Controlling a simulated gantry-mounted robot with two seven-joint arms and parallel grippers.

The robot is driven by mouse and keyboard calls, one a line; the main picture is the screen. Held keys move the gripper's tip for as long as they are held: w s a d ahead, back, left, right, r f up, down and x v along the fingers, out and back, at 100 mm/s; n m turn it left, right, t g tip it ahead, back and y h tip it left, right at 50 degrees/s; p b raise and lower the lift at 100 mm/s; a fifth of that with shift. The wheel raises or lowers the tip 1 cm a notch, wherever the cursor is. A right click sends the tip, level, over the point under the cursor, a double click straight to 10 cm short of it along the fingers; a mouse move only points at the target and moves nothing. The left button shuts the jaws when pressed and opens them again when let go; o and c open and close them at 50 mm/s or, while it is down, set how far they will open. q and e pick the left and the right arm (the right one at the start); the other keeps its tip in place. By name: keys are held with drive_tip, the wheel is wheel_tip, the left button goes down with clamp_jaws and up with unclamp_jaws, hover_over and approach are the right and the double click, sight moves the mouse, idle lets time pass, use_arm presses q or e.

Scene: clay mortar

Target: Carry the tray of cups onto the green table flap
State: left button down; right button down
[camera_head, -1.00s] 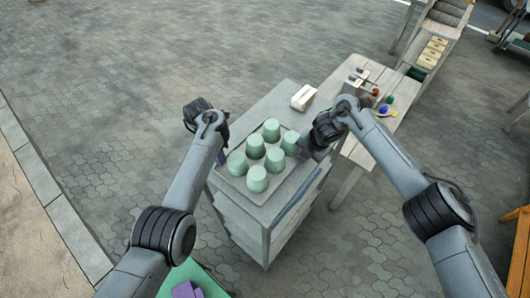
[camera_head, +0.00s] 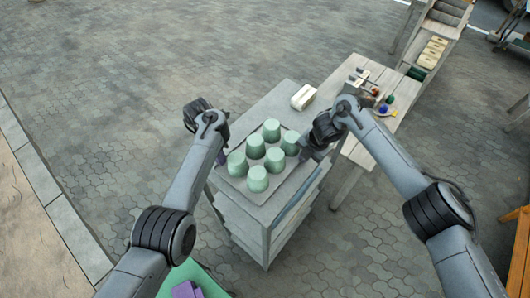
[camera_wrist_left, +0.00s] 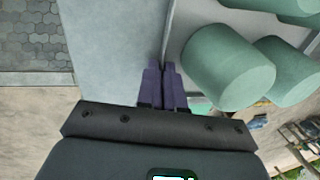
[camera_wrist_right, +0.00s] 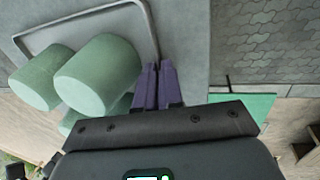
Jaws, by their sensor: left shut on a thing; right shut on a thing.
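The grey tray (camera_head: 281,180) holds several pale green cups (camera_head: 255,147), upside-down in look and set in rows, above the top of a grey cabinet. I cannot tell whether the tray touches the cabinet. My left gripper (camera_head: 222,158) is shut on the tray's left rim, with purple fingers (camera_wrist_left: 163,82) at the rim in the left wrist view. My right gripper (camera_head: 304,156) is shut on the right rim, with purple fingers (camera_wrist_right: 155,82) beside a cup (camera_wrist_right: 98,75) in the right wrist view. The green table flap (camera_head: 172,282) shows only partly at the bottom, behind my left arm.
The grey cabinet (camera_head: 246,226) stands under the tray. A cream block (camera_head: 303,97) lies on its far end. A purple object (camera_head: 187,290) sits on the green surface. A wooden bench (camera_head: 356,150) with small coloured items stands at right. Open paving (camera_head: 110,130) lies at left.

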use_arm(q)
drive_tip(key=shift+r, duration=0.1)
use_arm(e)
drive_tip(key=shift+w+d+r, duration=0.1)
drive_tip(key=shift+r, duration=0.1)
